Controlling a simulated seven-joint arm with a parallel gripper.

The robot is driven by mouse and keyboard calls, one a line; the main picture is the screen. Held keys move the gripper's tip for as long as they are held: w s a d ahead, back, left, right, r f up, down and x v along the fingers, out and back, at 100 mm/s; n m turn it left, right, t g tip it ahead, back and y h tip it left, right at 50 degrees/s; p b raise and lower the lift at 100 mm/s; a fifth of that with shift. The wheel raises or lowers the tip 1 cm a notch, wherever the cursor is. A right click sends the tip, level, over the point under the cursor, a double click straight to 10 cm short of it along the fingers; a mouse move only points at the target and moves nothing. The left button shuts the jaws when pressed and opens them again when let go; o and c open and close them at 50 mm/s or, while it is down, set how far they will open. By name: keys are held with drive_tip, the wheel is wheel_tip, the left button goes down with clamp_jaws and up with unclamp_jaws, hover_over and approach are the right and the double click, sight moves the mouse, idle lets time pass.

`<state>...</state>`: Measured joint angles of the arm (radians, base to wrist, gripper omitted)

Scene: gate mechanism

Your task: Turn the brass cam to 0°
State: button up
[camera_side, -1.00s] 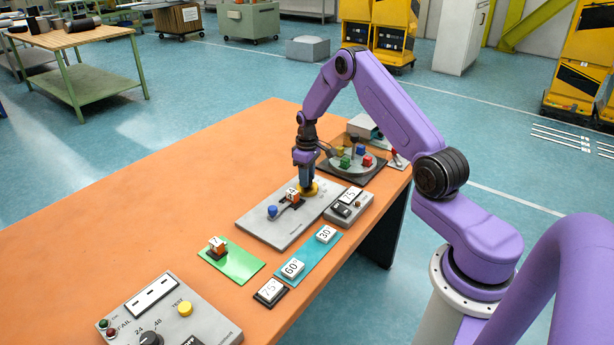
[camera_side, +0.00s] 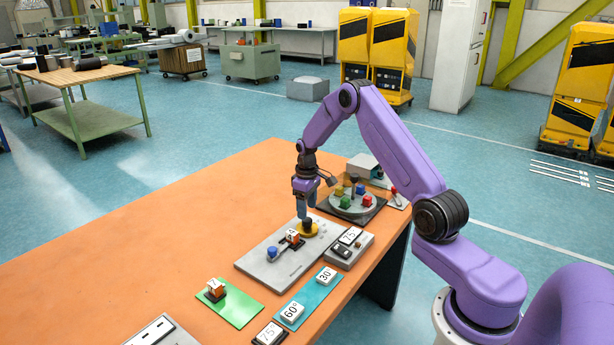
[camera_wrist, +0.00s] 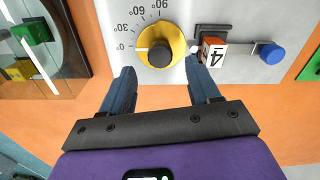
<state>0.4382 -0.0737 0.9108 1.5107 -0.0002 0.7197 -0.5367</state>
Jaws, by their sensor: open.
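The brass cam (camera_wrist: 168,35) is a yellow disc with a black knob (camera_wrist: 159,55) on the grey gate plate (camera_wrist: 262,72). The white mark on its left side points at the 0 on the printed 0-to-90 scale. The cam also shows in the side view (camera_side: 307,230). My gripper (camera_wrist: 160,82) is open and empty. In the side view my gripper (camera_side: 307,212) is just above the knob, pointing down, apart from it. A cube marked 4 (camera_wrist: 213,50) sits right of the cam, by a slider with a blue knob (camera_wrist: 271,53).
Cards 60° (camera_side: 291,312) and 30 (camera_side: 326,275), and a green mat (camera_side: 232,309) with a cube, lie in front. The table's left side is clear.

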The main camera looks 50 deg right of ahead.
sight(307, 220)
wheel_tip(307, 220, up, 13)
drive_tip(key=shift+r, duration=0.2)
drive_tip(key=shift+a, duration=0.1)
drive_tip(key=s+a+r+n, duration=0.3)
drive_tip(key=s+a, duration=0.3)
drive_tip(key=a, duration=0.6)
drive_tip(key=s+a+r+n, duration=0.2)
drive_tip(key=s+a, duration=0.4)
drive_tip(key=a, duration=0.6)
drive_tip(key=s+a+n, duration=0.2)
drive_tip(key=s+n, duration=0.3)
drive_tip(key=s, duration=2)
drive_tip(key=shift+s+a+f+n, duration=0.15)
drive_tip(key=shift+a+f+n, duration=0.15)
drive_tip(key=shift+f, duration=0.1)
